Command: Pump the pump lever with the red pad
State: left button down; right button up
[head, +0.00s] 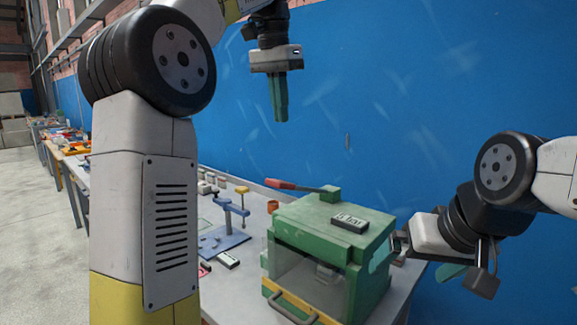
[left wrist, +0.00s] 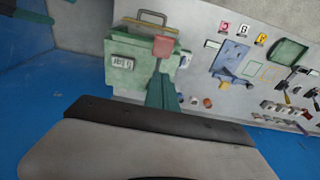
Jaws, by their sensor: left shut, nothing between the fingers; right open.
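The pump lever (head: 305,188) lies over the top of a green box-shaped machine (head: 300,220). Its red pad (head: 280,184) is at the left end, and its green pivot block stands on the box at the right. The red pad (left wrist: 163,47) shows just beyond my fingertips in the left wrist view. My left gripper (head: 281,118) is shut and empty, pointing down in the air above the lever, clear of it. My right gripper (head: 398,246) is open beside the right side of the box; its fingers are partly hidden, so contact is unclear.
A blue stand (head: 226,240) with clamps is on the grey bench to the left. A blue wall (head: 420,80) rises behind.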

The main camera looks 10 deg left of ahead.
pick_arm(q)
send_over(282, 181)
notch_tip(282, 181, down, 12)
jog(key=shift+w+a+r, duration=0.1)
jog(key=shift+r, duration=0.15)
jog(key=shift+a+f, duration=0.1)
jog(key=shift+f, duration=0.5)
jog(key=s+a+f+t+h, duration=0.1)
jog(key=s+a+f+t, duration=0.1)
jog(key=f, duration=0.9)
jog(key=shift+s, duration=0.8)
jog(key=v, duration=1.4)
jog(key=shift+a+r, duration=0.25)
jog(key=shift+r, duration=0.05)
